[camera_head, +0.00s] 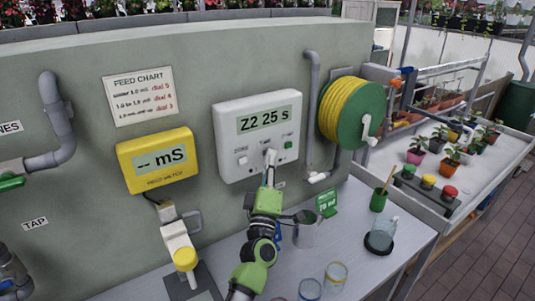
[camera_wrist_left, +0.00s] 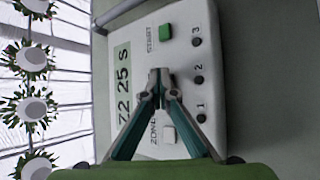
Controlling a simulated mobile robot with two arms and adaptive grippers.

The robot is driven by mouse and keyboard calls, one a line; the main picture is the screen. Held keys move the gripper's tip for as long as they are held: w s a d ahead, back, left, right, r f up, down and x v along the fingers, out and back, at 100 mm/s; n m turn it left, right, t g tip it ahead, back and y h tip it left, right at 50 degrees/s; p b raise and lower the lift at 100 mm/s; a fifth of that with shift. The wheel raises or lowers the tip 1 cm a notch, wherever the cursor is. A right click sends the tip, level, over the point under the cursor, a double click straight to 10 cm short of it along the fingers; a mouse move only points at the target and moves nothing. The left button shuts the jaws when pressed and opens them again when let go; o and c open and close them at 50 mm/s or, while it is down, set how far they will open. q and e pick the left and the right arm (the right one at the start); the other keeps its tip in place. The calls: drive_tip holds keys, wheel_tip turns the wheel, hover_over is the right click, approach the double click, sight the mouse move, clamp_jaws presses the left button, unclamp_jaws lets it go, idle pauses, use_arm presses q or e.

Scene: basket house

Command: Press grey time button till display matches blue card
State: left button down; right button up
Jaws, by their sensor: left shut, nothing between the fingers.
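The white control box (camera_head: 228,128) on the green wall has a display (camera_head: 265,120) reading "Z2 25 s". In the left wrist view the display (camera_wrist_left: 122,78) appears turned sideways. A pale ZONE button (camera_wrist_left: 169,134) and a green START button (camera_wrist_left: 165,32) flank the fingertips. The time button is hidden behind them. My left gripper (camera_head: 269,157) is shut and empty, its tips at the middle of the box's lower row; contact cannot be told. In the wrist view its fingertips (camera_wrist_left: 160,78) meet. A small blue patch (camera_head: 278,237) shows behind my arm; whether it is the blue card is unclear.
A yellow meter (camera_head: 158,160) reading "-- mS" hangs left of the box. A green hose reel (camera_head: 352,112) and grey pipe (camera_head: 310,105) are to the right.

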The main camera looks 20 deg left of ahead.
idle(0.4)
use_arm(q)
drive_tip(key=shift+s+d+p, duration=0.3)
drive_tip(key=shift+s+d, duration=0.2)
drive_tip(key=shift+d, duration=0.1)
